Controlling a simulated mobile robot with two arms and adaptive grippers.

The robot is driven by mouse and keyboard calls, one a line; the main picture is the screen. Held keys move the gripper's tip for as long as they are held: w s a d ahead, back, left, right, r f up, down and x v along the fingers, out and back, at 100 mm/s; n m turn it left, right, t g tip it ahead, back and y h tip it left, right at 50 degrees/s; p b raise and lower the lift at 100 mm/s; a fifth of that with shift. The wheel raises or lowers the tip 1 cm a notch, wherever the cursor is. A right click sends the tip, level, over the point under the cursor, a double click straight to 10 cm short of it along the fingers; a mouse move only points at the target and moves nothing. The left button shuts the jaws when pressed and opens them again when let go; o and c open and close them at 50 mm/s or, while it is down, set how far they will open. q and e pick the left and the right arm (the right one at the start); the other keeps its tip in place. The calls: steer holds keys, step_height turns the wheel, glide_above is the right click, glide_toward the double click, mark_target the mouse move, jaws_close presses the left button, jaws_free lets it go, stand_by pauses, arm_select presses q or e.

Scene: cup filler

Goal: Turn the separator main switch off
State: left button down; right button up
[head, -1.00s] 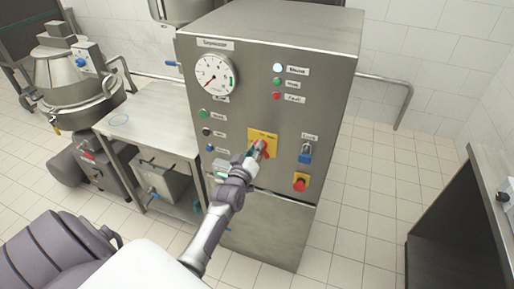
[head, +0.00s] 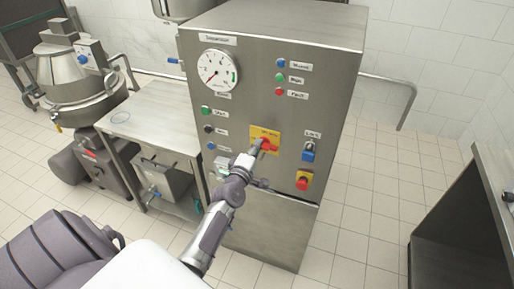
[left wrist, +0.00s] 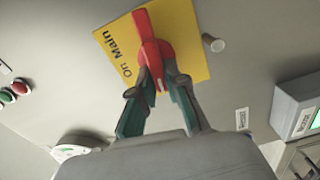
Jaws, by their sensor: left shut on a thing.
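The separator main switch has a red handle (head: 271,146) on a yellow plate (head: 257,131) in the middle of the steel cabinet front. In the left wrist view the red handle (left wrist: 146,30) crosses the yellow plate (left wrist: 190,66), which is lettered "On" and "Main". My left gripper (head: 258,147) is at the plate. In the left wrist view its fingers (left wrist: 157,92) are shut on the handle's lower end. In the head view the gripper hides part of the handle and plate. My right gripper is not in view.
The separator cabinet (head: 265,35) carries a dial gauge (head: 217,69), several small buttons and lamps, a blue lock-like part (head: 308,153) and a red knob on yellow (head: 303,181). A steel table (head: 150,121) stands at left.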

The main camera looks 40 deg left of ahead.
arm_select(q)
steer(key=shift+f+n, duration=0.1)
steer(key=shift+n, duration=0.5)
steer(key=c, duration=1.2)
jaws_free()
steer(key=v, duration=1.2)
steer(key=shift+s, duration=0.1)
steer(key=shift+f, duration=0.1)
